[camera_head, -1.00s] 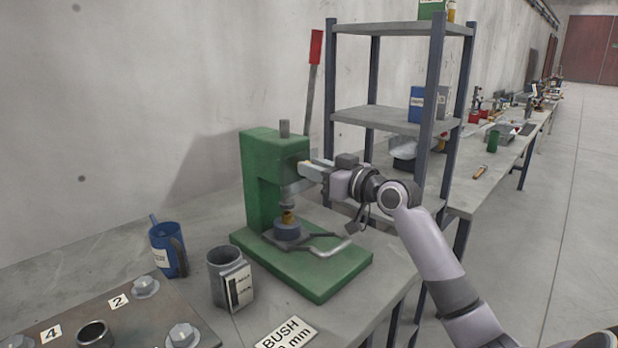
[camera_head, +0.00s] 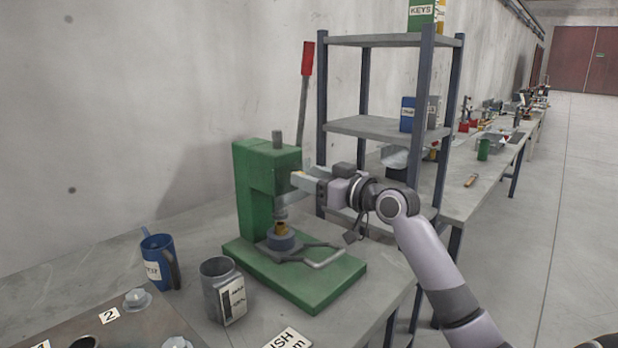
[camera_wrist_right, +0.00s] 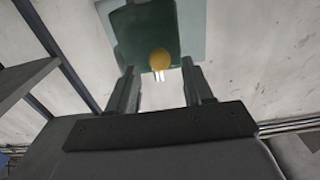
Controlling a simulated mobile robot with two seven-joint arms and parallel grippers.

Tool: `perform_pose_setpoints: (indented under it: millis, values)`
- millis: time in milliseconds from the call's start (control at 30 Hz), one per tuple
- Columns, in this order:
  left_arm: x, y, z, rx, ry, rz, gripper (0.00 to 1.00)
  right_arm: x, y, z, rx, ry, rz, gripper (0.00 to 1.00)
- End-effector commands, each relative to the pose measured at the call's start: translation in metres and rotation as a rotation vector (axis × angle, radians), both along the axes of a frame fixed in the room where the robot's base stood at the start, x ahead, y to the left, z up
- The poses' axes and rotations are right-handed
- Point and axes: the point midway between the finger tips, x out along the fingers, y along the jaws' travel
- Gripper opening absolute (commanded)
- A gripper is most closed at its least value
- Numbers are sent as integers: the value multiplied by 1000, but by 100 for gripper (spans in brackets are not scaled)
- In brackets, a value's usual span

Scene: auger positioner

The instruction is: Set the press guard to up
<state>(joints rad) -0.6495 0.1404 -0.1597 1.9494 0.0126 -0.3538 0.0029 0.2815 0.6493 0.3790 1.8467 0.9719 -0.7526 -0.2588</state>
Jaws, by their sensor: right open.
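The green press (camera_head: 257,200) stands on the bench with a grey ram over a blue-grey die holder (camera_head: 281,240) that holds a brass-coloured bush (camera_head: 281,228). A bent grey bar, which looks like the guard (camera_head: 322,258), lies low over the green base in front of the die. My right gripper (camera_head: 297,180) is at the right side of the press head, above that bar. In the right wrist view its two fingers (camera_wrist_right: 163,88) are apart, with nothing between them. Beyond them are the green press (camera_wrist_right: 150,32) and a round yellow part (camera_wrist_right: 160,59). My left gripper is not in view.
A blue mug (camera_head: 158,262) and a grey mug (camera_head: 222,290) stand left of the press. A shelf rack (camera_head: 372,128) stands behind my right arm. A red-handled lever (camera_head: 305,75) rises behind the press.

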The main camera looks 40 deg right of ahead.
Motion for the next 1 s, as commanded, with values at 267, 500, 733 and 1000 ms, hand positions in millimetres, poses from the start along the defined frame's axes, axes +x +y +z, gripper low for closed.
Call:
perform_pose_setpoints:
  millis: [267,500,733,1000]
  values:
    - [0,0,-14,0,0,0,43,-39,-2,-2,-4,0,1,51]
    - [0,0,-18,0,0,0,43,-59,-4,1,-1,-4,1,51]
    - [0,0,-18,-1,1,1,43,-61,-4,1,0,-3,1,51]
    - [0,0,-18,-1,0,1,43,-61,-4,1,-1,-4,1,51]
